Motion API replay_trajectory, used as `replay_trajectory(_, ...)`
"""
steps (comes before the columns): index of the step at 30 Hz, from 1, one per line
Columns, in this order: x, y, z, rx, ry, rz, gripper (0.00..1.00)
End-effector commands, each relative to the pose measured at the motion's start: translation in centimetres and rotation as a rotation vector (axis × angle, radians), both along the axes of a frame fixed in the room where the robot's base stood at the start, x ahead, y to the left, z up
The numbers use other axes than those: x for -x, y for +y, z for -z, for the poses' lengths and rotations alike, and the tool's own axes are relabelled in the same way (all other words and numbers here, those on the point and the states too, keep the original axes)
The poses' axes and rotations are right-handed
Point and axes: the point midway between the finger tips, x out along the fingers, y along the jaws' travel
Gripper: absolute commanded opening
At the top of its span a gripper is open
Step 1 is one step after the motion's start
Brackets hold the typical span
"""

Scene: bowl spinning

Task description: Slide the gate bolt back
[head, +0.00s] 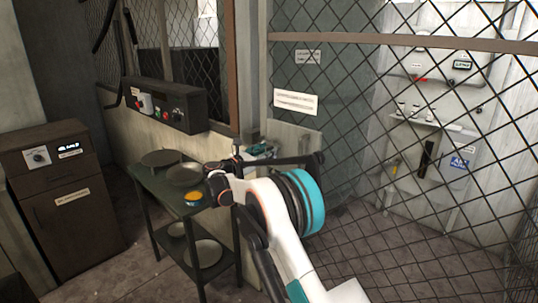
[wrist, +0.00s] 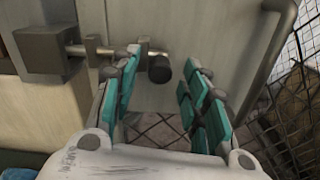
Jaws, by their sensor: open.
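The gate bolt (wrist: 104,51) is a metal rod in the wrist view. Its left end meets a square metal block (wrist: 42,50), and a dark round knob (wrist: 159,69) stands out at its right end. My gripper (wrist: 163,75) is open, with teal-padded fingers on either side of the knob in the picture. The knob is nearer the left finger, which covers part of the rod. I cannot tell whether that finger touches it. In the head view my arm hides the bolt, and the gripper is mostly hidden at the gate post.
A mesh gate (head: 440,130) with a brown rail fills the right side. A metal pull handle (wrist: 268,52) stands right of my fingers. A dark green table (head: 160,195) with plates and a bowl is at left. A control box (head: 165,107) sits on the ledge.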

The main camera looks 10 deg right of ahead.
Motion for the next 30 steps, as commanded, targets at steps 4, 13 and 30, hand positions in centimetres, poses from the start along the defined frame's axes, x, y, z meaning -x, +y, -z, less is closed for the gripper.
replay_trajectory(4,-1.0,-1.3,0.1,0.000,0.000,0.000,0.41)
replay_trajectory(13,-1.4,-1.8,-0.1,0.000,0.000,-0.001,0.41)
replay_trajectory(30,-0.8,-2.3,-0.1,0.000,0.000,0.000,0.00)
